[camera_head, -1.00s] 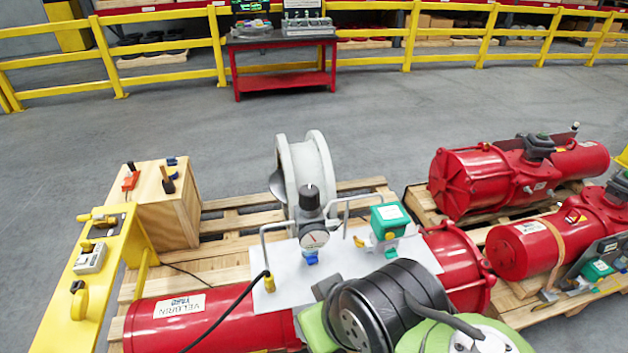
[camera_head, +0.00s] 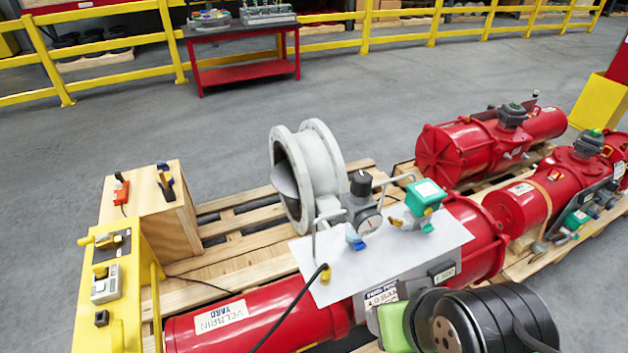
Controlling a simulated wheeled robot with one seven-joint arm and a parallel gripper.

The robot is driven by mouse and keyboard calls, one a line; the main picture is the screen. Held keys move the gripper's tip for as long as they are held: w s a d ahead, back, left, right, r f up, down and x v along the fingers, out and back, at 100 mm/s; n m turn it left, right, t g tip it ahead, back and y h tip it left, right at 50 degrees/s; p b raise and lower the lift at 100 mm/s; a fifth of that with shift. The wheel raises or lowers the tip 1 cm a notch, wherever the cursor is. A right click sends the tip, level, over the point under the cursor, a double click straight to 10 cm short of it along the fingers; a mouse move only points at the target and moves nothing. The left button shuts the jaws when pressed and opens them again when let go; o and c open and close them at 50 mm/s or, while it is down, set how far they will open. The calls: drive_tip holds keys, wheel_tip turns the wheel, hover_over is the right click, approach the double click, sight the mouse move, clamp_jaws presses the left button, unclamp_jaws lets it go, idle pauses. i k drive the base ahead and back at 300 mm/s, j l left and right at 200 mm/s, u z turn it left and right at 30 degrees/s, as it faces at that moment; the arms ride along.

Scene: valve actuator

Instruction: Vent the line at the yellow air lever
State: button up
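A small yellow lever-like part (camera_head: 395,221) sits on the white plate (camera_head: 432,243), between the pressure gauge with its regulator (camera_head: 366,205) and a green-topped box (camera_head: 424,196). A blue part (camera_head: 355,237) is left of the gauge. A yellow fitting (camera_head: 325,274) joins the black hose (camera_head: 292,318) at the plate's front left corner. Another yellow handle (camera_head: 86,241) is on the yellow control stand at left; I cannot tell which is the air lever. A black and green part of my arm covers the lower right. My gripper's fingers do not show.
The yellow stand (camera_head: 130,285) and a wooden box (camera_head: 150,212) are at left. The plate is above a red actuator (camera_head: 250,322) on a wooden pallet. A grey valve body (camera_head: 318,165) stands behind. More red actuators (camera_head: 470,145) are at right.

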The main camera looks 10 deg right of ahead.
sight(85, 241)
drive_tip(key=u, duration=1.55)
drive_tip(key=j, duration=0.85)
drive_tip(key=i+j, duration=0.15)
drive_tip(key=j, duration=0.3)
drive_tip(key=i+j+z, duration=0.1)
drive_tip(key=j, duration=0.3)
drive_tip(key=i+j, duration=0.15)
drive_tip(key=j, duration=0.3)
drive_tip(key=i+j, duration=0.1)
drive_tip(key=j, duration=0.35)
drive_tip(key=i+j+z, duration=0.1)
drive_tip(key=j, duration=0.35)
drive_tip(key=i+j, duration=0.1)
drive_tip(key=j, duration=0.3)
drive_tip(key=i+j, duration=0.1)
drive_tip(key=j, duration=0.35)
drive_tip(key=i+j+z, duration=0.1)
drive_tip(key=i+j, duration=0.2)
drive_tip(key=i+j+z, duration=0.1)
drive_tip(key=i+j, duration=0.2)
drive_tip(key=j, duration=0.15)
drive_tip(key=i+j, duration=0.3)
drive_tip(key=j, duration=0.15)
drive_tip(key=i+z, duration=0.3)
drive_tip(key=i, duration=1.15)
